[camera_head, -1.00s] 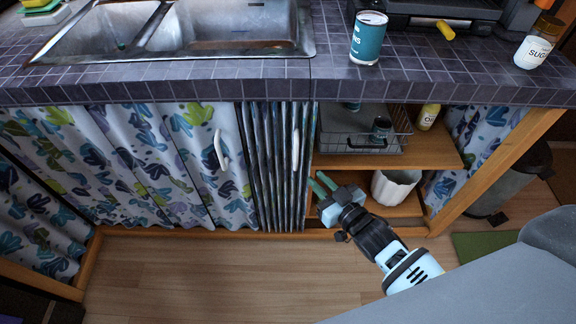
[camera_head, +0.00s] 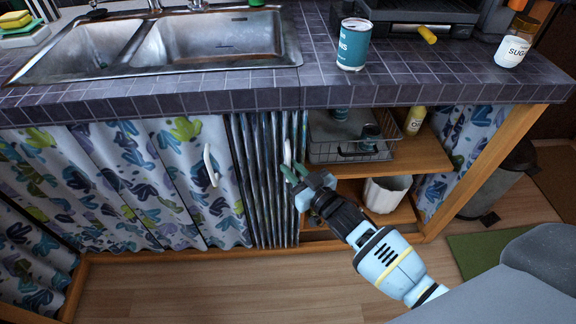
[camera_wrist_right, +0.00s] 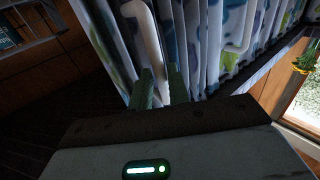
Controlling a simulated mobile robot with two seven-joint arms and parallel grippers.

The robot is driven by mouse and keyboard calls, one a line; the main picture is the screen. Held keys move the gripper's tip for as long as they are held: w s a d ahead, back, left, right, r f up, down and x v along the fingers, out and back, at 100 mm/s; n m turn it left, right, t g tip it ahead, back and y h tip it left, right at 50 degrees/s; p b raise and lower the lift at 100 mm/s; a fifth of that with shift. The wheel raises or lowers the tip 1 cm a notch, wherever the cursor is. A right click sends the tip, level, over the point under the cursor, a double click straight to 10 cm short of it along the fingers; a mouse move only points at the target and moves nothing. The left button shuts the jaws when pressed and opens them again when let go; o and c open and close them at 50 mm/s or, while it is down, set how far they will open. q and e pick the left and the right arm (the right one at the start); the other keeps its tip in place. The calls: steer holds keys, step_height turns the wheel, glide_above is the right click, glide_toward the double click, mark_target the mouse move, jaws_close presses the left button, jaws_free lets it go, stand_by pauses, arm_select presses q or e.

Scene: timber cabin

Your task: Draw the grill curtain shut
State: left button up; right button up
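The grill curtain (camera_head: 265,185) hangs bunched in narrow dark folds left of the open shelves, under the counter. Its white upright handle (camera_head: 287,152) is on its right edge. My right gripper (camera_head: 296,172) is at the handle's lower part, its two green fingertips slightly apart. In the right wrist view, the white handle (camera_wrist_right: 148,40) runs down between the green fingers (camera_wrist_right: 163,88), which look open around it; whether they touch it is unclear. My left gripper is out of view.
A patterned sink curtain (camera_head: 150,180) with its own white handle (camera_head: 210,166) hangs at left. The open shelves hold a wire basket (camera_head: 350,150), an oil bottle (camera_head: 414,121) and a white pot (camera_head: 387,194). A wooden post (camera_head: 490,165) stands at right.

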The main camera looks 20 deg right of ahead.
steer(key=shift+x, duration=0.95)
jaws_close()
